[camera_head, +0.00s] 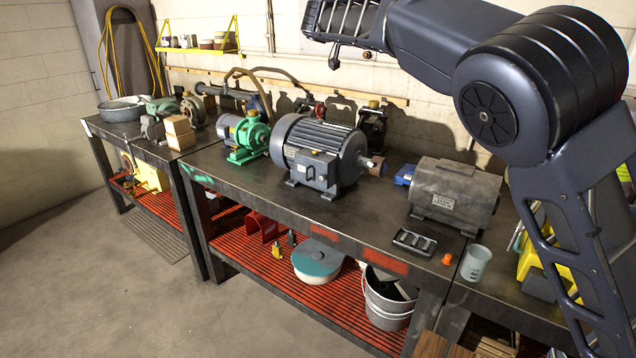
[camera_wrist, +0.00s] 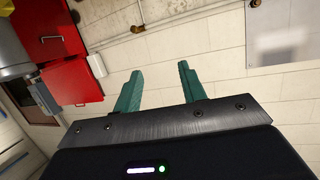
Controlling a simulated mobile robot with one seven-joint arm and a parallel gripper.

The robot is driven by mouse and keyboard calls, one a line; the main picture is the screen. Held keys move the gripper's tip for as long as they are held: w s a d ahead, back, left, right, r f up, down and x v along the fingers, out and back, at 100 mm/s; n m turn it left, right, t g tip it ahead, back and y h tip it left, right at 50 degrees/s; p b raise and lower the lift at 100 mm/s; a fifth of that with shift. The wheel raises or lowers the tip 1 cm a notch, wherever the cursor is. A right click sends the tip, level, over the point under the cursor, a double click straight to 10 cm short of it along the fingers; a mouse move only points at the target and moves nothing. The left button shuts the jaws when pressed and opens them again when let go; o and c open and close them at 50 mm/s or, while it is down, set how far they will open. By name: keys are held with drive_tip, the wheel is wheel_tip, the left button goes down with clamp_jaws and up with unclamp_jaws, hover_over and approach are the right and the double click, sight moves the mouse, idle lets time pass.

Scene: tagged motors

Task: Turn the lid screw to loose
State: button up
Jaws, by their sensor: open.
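A large dark grey finned motor (camera_head: 318,140) stands in the middle of the workbench, its shaft end pointing right. A terminal box with a lid (camera_head: 312,168) sits on its front side, with a small pale tag. A second, plain grey motor (camera_head: 455,192) with a pale label stands to the right. I cannot make out a lid screw on either. In the wrist view my gripper (camera_wrist: 160,88) is open, its two teal fingers apart with nothing between them. It faces a pale block wall, away from the motors. Its fingers do not show in the head view.
A green pump (camera_head: 247,140) stands left of the dark motor. A black tray (camera_head: 414,241), orange cap (camera_head: 447,259) and grey cup (camera_head: 475,263) lie near the bench's front right. The red lower shelf (camera_head: 290,290) holds a bucket (camera_head: 390,300). A red cabinet (camera_wrist: 62,55) shows at the wrist view's left.

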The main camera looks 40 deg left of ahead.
drive_tip(key=s+a+n+t+y, duration=0.1)
drive_tip(key=s+a+t+y, duration=0.1)
drive_tip(key=s+a, duration=0.6)
drive_tip(key=s+a+t+y, duration=0.1)
drive_tip(key=s+a+t, duration=0.1)
drive_tip(key=s+a, duration=0.65)
approach(321, 179)
drive_tip(key=w, duration=0.8)
drive_tip(key=shift+w+r, duration=0.15)
